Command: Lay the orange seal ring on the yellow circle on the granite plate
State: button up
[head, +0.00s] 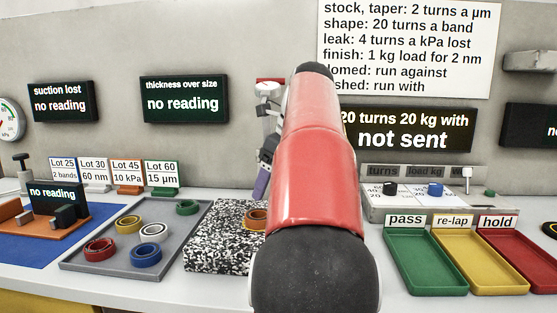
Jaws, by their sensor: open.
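The orange seal ring (256,216) lies on the speckled black-and-white granite plate (218,238), close to the left edge of my red arm link. A yellow curve, part of the yellow circle (253,232), shows just below the ring. The arm hides the rest of the circle and the plate's right side, so I cannot tell whether the ring is centred on it. My gripper (260,190) points down above the ring, partly behind my arm. It is open, with a gap between it and the ring.
A grey tray (85,259) to the left holds several coloured rings. Green (424,287), yellow (482,286) and red (530,283) trays stand at the right, in front of a panel with black and blue knobs. Signs and displays line the wall.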

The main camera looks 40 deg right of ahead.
jog(key=shift+v, duration=2.1)
